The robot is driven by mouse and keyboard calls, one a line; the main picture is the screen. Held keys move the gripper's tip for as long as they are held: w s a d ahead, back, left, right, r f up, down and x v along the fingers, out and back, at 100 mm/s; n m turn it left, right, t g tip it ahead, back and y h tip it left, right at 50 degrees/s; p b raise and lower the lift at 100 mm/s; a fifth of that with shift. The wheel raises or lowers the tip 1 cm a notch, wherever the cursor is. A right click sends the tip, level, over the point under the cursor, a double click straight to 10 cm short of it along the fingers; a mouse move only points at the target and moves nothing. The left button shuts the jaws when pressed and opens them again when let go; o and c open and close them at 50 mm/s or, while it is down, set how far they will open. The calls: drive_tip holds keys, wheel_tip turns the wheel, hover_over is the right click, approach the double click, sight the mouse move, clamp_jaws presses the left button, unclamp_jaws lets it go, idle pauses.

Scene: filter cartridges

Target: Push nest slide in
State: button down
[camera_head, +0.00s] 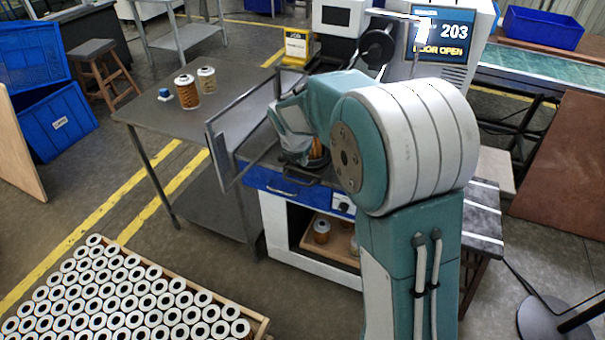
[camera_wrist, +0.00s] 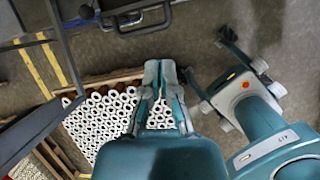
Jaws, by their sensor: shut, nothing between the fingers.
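The machine's blue front panel with a dark handle (camera_head: 293,190), which looks like the nest slide's front, is below my gripper in the head view. A dark bar handle (camera_wrist: 140,20) shows at the top of the wrist view, ahead of the fingertips. An orange pleated cartridge (camera_head: 318,156) stands just behind the panel, partly hidden by my arm. My gripper (camera_wrist: 161,68) is shut and empty, with its fingertips apart from the handle in the picture. In the head view my gripper (camera_head: 294,145) is partly hidden. How far the slide stands out cannot be told.
The open door (camera_head: 222,160) stands left of my gripper; its frame also shows in the wrist view (camera_wrist: 38,120). The screen (camera_head: 440,38) reads "DOOR OPEN". Two cartridges (camera_head: 187,92) stand on the grey table (camera_head: 150,112). A crate of cartridges (camera_head: 262,325) is at lower left.

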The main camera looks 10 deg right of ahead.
sight(305, 176)
drive_tip(key=w+f, duration=0.1)
drive_tip(key=f, duration=0.3)
drive_tip(key=w+d+f+n, duration=0.1)
drive_tip(key=w+f, duration=0.1)
drive_tip(key=f, duration=0.1)
drive_tip(key=w+d+f+n, duration=0.1)
drive_tip(key=w+f, duration=0.1)
drive_tip(key=f, duration=0.2)
drive_tip(key=shift+w+f, duration=0.1)
drive_tip(key=shift+f, duration=0.25)
